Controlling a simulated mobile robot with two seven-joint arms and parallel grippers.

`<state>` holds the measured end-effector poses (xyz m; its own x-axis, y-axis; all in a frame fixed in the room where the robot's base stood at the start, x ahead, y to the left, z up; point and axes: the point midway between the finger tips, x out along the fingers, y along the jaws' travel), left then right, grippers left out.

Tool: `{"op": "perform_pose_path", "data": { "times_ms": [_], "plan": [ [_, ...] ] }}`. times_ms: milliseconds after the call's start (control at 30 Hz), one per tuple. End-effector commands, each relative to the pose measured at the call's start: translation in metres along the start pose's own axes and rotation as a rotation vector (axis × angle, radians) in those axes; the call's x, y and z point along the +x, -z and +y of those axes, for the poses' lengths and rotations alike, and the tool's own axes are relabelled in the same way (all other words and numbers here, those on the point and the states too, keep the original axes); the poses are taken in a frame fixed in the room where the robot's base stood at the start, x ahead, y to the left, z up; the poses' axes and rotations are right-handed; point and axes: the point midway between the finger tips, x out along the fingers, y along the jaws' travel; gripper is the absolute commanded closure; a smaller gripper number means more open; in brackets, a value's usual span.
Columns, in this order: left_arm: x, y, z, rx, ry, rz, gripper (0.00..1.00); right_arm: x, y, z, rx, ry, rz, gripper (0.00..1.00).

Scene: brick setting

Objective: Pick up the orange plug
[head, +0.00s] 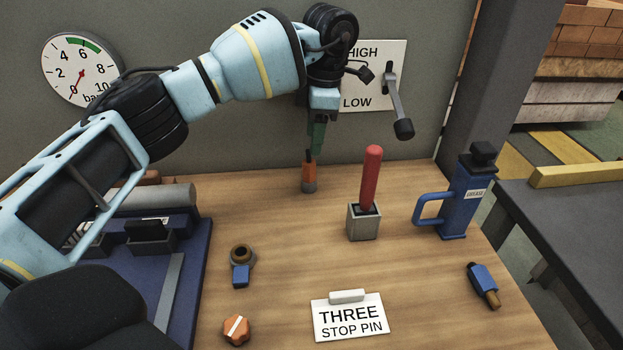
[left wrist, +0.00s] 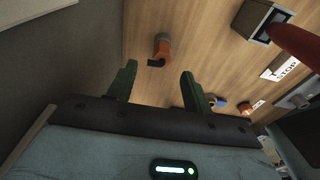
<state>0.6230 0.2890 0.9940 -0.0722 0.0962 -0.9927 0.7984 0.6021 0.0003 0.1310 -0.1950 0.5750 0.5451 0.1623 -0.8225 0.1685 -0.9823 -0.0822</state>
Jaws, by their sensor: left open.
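The orange plug (head: 309,172) stands on the wooden table near the back wall, with a grey lower part. It also shows in the left wrist view (left wrist: 162,45), just beyond the fingertips and between their lines. My left gripper (head: 316,142) points down above and slightly behind the plug in the head view. In the left wrist view its two green fingers (left wrist: 158,76) are apart with nothing between them. The fingertips look close to the plug but I cannot tell whether they touch it. My right gripper is not in view.
A red lever in a grey block (head: 364,222) stands right of the plug. A blue grease can (head: 462,205) is farther right. An orange knob (head: 236,330), a blue fitting (head: 240,272) and a THREE STOP PIN sign (head: 350,318) lie in front. A wall lever (head: 393,95) is nearby.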

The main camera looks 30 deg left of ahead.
Motion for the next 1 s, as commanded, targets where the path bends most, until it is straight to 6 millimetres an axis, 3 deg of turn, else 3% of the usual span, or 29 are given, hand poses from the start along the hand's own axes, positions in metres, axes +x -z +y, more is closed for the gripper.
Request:
{"op": "perform_pose_path", "data": {
  "times_ms": [167,433,667,1000],
  "plan": [
    [0.000,0.000,0.000,0.000,-0.001,-0.001,0.49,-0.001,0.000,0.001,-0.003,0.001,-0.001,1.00],
    [0.024,0.001,-0.001,0.000,0.001,0.000,0.49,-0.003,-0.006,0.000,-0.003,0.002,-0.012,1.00],
    [0.029,0.001,-0.001,0.000,0.000,0.001,0.49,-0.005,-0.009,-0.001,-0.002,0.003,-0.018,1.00],
    [0.070,0.004,-0.005,0.000,0.000,0.001,0.49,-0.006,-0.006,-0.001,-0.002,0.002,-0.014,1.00]
  ]
}}
